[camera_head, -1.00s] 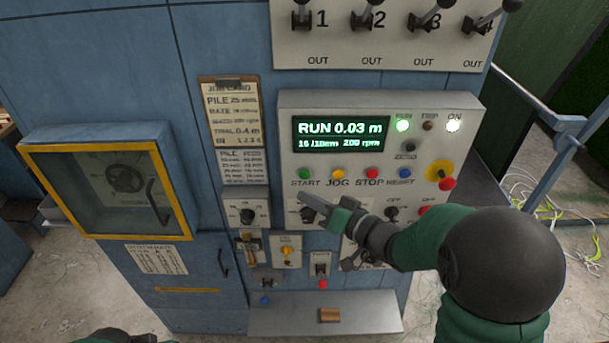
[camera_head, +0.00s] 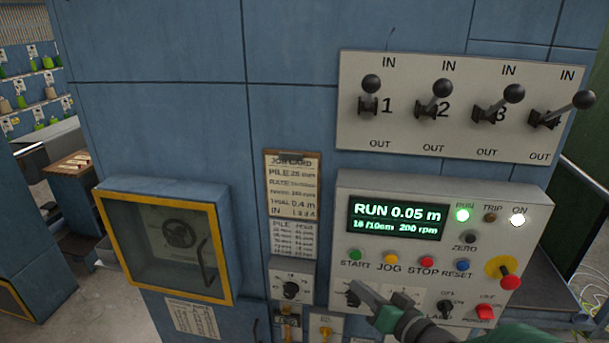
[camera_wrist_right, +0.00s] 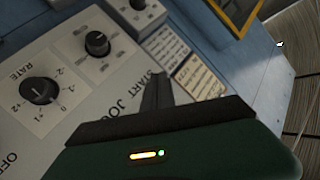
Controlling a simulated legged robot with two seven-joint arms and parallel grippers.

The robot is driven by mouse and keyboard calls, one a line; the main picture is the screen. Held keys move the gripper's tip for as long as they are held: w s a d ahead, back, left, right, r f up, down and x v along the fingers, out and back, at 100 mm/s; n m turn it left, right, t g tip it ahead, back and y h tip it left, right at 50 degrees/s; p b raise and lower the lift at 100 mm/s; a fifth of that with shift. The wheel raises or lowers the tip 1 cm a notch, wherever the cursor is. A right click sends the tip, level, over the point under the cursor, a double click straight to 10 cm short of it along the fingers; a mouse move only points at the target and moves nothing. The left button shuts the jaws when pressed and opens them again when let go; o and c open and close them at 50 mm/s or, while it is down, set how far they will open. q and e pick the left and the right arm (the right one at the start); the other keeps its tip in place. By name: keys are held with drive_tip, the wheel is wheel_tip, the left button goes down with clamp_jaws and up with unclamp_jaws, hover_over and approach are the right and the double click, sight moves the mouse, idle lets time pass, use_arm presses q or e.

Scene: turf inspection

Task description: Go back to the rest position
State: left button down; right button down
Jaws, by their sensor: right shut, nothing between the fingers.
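My right gripper (camera_head: 362,294) is shut and empty in front of the lower left of the control panel (camera_head: 345,242), below the START and JOG buttons. In the right wrist view its closed fingers (camera_wrist_right: 157,88) point across the panel face near the START and JOG lettering. A RATE knob (camera_wrist_right: 40,91) and a second black knob (camera_wrist_right: 97,44) show beside it. I cannot tell whether the fingers touch the panel. The display (camera_head: 398,216) reads RUN 0.05 m and 200 rpm, and the green RUN lamp (camera_head: 462,215) is lit. My left gripper is out of view.
A plate with several IN/OUT levers (camera_head: 455,105) sits above the panel. A yellow-framed glass box (camera_head: 166,240) juts out at the left. A job card (camera_head: 292,185) hangs between. Shelves with cones (camera_head: 30,85) stand at the far left.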

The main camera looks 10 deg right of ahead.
drive_tip(key=s+d+f+g+h+b, duration=0.2)
drive_tip(key=f+b, duration=0.1)
drive_tip(key=f, duration=0.4)
drive_tip(key=s+d+f+g+h+b, duration=0.1)
drive_tip(key=s+f+h+b, duration=0.15)
drive_tip(key=f, duration=0.45)
drive_tip(key=s+d+f+g+h+b, duration=0.2)
drive_tip(key=f+b, duration=0.2)
drive_tip(key=f, duration=0.3)
drive_tip(key=s+a+f+n+g+b, duration=0.1)
drive_tip(key=s+a+f+g+b, duration=0.2)
drive_tip(key=s+f+g, duration=0.3)
drive_tip(key=s+f+b, duration=0.1)
drive_tip(key=s+f, duration=0.3)
drive_tip(key=s, duration=0.4)
drive_tip(key=shift+a+n+g+b, duration=0.2)
drive_tip(key=shift+n+g+b, duration=0.1)
drive_tip(key=shift+g+b, duration=0.1)
drive_tip(key=shift+f, duration=0.1)
